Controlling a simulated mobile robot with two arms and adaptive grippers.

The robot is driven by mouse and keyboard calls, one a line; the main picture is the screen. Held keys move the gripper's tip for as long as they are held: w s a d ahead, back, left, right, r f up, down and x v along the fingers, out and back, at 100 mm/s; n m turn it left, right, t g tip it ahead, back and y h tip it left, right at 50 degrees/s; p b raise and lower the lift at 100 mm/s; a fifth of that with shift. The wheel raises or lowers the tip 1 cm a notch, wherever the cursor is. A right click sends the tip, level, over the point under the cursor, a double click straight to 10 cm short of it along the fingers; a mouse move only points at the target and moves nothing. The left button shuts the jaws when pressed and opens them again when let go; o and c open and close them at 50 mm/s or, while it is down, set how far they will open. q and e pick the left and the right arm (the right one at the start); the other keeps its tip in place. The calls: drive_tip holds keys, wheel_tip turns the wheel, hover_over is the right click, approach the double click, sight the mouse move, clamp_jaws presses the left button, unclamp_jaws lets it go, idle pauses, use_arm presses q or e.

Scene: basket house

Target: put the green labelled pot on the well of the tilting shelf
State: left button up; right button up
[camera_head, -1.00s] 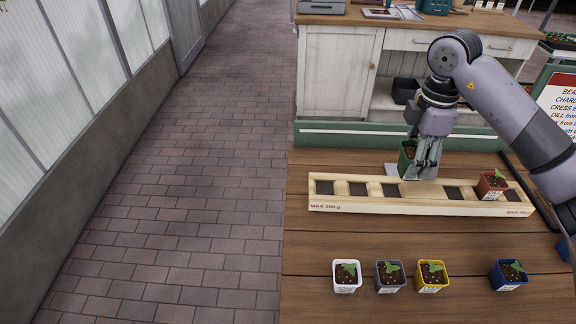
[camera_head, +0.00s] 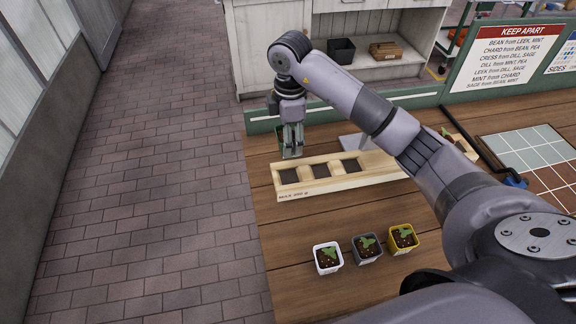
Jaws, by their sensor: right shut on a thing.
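The green pot (camera_head: 281,145) shows only in part behind my right gripper (camera_head: 291,150), which is shut on it. The pot is behind the left end of the pale wooden tilting shelf (camera_head: 325,185). I cannot tell its exact height over the table, and its label is hidden. Several dark square wells show in the shelf; those at the left end (camera_head: 289,176) are empty. My right arm covers much of the shelf's right part. A reddish pot (camera_head: 461,146) shows in part at the shelf's right end. My left gripper is not in view.
White (camera_head: 327,258), grey (camera_head: 367,248) and yellow (camera_head: 402,239) potted seedlings stand in front of the shelf. A green ledge (camera_head: 345,118) runs behind the table. A gridded board (camera_head: 535,150) lies at the right. A "KEEP APART" sign (camera_head: 515,62) stands behind it.

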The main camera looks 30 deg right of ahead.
wheel_tip(320, 180, down, 6)
drive_tip(key=shift+r+p, duration=0.1)
drive_tip(key=shift+p, duration=0.4)
wheel_tip(320, 180, down, 4)
drive_tip(key=shift+f+p, duration=0.1)
drive_tip(key=shift+p, duration=0.35)
drive_tip(key=shift+f, duration=0.25)
drive_tip(key=shift+f, duration=0.15)
drive_tip(key=o, duration=1.3)
